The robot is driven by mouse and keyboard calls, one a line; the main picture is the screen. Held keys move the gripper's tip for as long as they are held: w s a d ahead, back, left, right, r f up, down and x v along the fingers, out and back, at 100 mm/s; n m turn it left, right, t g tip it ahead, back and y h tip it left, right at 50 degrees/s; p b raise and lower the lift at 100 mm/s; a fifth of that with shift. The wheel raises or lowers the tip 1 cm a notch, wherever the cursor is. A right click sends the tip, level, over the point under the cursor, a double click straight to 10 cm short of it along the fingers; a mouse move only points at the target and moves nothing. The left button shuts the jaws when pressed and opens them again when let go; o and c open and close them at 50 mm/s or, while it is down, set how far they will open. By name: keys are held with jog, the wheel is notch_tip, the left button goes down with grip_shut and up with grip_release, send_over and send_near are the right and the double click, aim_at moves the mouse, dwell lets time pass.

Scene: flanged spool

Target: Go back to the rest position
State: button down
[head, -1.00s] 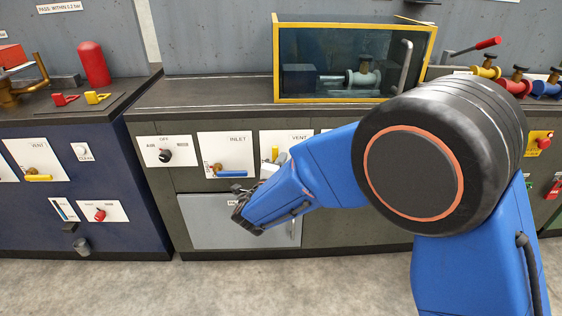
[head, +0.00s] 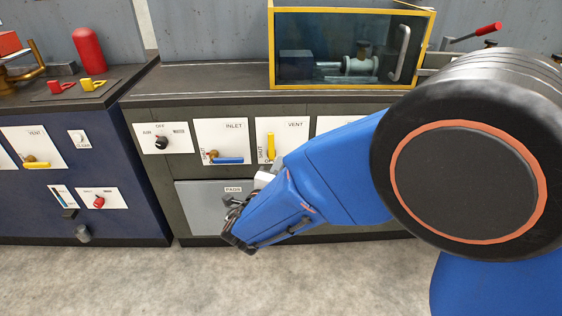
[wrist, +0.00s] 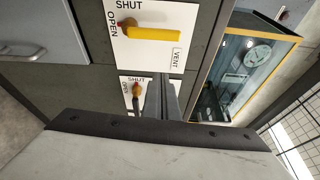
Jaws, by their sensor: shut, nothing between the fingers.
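My gripper (wrist: 164,98) shows in the wrist view with its two dark fingers together and nothing between them. It points at the grey cabinet front, over the lower valve plate (wrist: 134,92). In the head view my blue arm reaches left, bent down in front of the cabinet, and its fingers are mostly hidden behind the wrist. The vent plate (head: 293,126) with its yellow lever (head: 271,146) is just above my wrist. The yellow lever (wrist: 152,33) also shows in the wrist view, apart from the fingers.
The inlet plate (head: 221,141) with a blue lever and the selector knob (head: 162,142) are left of the vent plate. A yellow-framed glass case (head: 350,50) stands on the bench top (head: 200,80). The floor (head: 330,275) in front is clear.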

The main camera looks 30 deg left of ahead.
dwell(0.5)
jog(key=w+d+r+m+g+h, duration=0.1)
jog(key=w+d+r+m+h, duration=0.3)
jog(key=d, duration=0.6)
jog(key=w+d+m+g+h, duration=0.25)
jog(key=d+m, duration=0.45)
jog(key=d, duration=0.4)
jog(key=w+d+r+m+g+h, duration=0.1)
jog(key=w+d+r+m+h, duration=0.3)
jog(key=d, duration=0.6)
jog(key=s+d+f+m+g, duration=0.1)
jog(key=s+d+m+g, duration=0.2)
jog(key=d+m, duration=0.8)
jog(key=s+d+m+g+y, duration=0.1)
jog(key=s+d+m+g, duration=0.2)
jog(key=s+d+m, duration=0.45)
jog(key=s+d+m+g, duration=0.2)
jog(key=s+d+m, duration=0.2)
jog(key=d, duration=0.7)
jog(key=s+d+f+m+y, duration=0.1)
jog(key=s+m+y, duration=0.5)
jog(key=s+m, duration=0.8)
jog(key=shift+d+f+m, duration=0.25)
jog(key=shift+d+m, duration=0.2)
jog(key=shift+m, duration=1.5)
